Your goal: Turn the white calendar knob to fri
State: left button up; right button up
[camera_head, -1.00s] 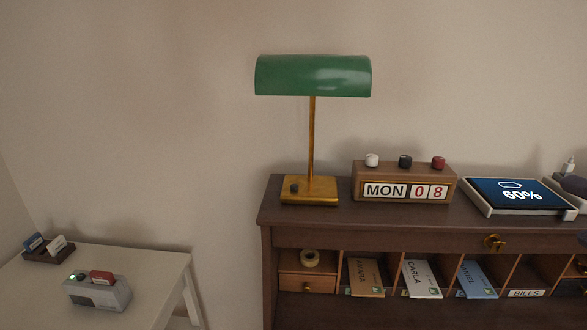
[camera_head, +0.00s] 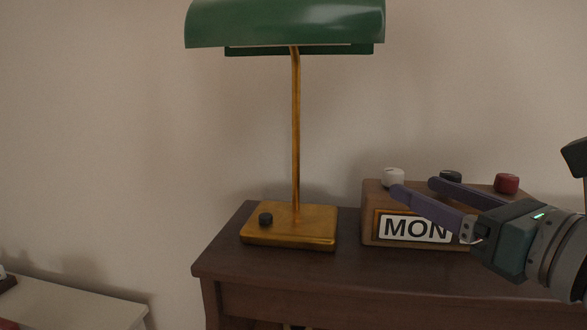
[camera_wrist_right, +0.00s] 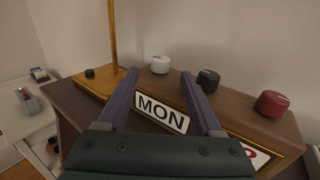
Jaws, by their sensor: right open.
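The wooden calendar block (camera_head: 370,211) stands on the desk top and its day window (camera_head: 414,228) reads MON. The white knob (camera_head: 393,178) sits on its top at the left end. It also shows in the right wrist view (camera_wrist_right: 160,65), beyond the fingertips. My right gripper (camera_head: 414,184) comes in from the right, in front of the block, with its fingers apart and nothing between them. In the right wrist view its fingers (camera_wrist_right: 159,76) frame the MON window. The gripper hides the number windows in the head view. My left gripper is not in view.
A black knob (camera_wrist_right: 208,80) and a red knob (camera_head: 507,183) are on the same block, right of the white one. A brass lamp (camera_head: 290,238) with a green shade stands to the left. Bare desk top lies between lamp and block.

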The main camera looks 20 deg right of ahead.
aim_at(401, 180)
jog(key=w, duration=0.6)
jog(key=shift+w+a+p, duration=0.1)
jog(key=shift+w+p, duration=0.2)
jog(key=shift+p, duration=0.1)
grip_shut()
